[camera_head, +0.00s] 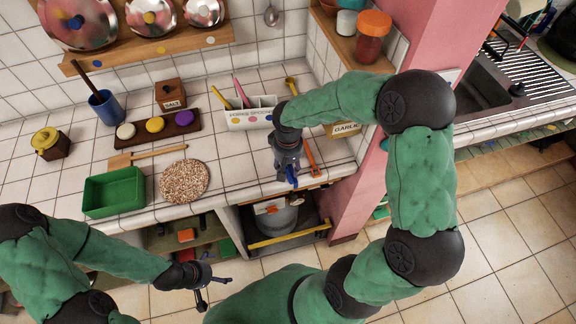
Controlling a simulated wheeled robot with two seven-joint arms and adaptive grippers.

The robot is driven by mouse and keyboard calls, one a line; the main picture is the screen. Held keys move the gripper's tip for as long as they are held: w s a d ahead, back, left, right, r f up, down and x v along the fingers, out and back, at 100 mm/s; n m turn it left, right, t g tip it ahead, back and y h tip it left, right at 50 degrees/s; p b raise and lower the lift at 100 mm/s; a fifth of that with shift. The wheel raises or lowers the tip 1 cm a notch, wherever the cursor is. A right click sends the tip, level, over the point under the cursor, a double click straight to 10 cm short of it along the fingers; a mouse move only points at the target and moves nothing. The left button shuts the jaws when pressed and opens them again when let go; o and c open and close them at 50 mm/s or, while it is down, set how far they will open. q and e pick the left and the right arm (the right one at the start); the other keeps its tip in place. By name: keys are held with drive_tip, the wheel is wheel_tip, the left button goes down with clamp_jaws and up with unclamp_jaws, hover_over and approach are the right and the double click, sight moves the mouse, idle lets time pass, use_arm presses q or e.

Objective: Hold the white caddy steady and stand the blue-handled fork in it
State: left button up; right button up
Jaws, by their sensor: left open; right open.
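The white caddy (250,119) stands upright on the tiled counter near the wall, with lettering and coloured dots on its front. A yellow-handled and a pink-handled utensil stick up from it. My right gripper (287,174) is open over the counter, in front of and right of the caddy, apparently apart from it; my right arm hides the caddy's right end. Dark blue shows at the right gripper's tips; I cannot tell whether that is the blue-handled fork or the fingers. My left gripper (213,290) is open and empty, low in front of the counter edge.
An orange utensil (312,158) lies right of my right gripper. A yellow spoon (291,86) is behind the caddy. A round cork-like mat (184,181), green bin (114,193) and dark tray (143,140) occupy the left counter. The pink wall (375,190) bounds the right.

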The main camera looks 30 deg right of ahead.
wheel_tip(320, 180, up, 10)
drive_tip(key=p, duration=0.2)
drive_tip(key=shift+r+p, duration=0.2)
drive_tip(key=shift+p, duration=0.1)
drive_tip(key=shift+a, duration=0.1)
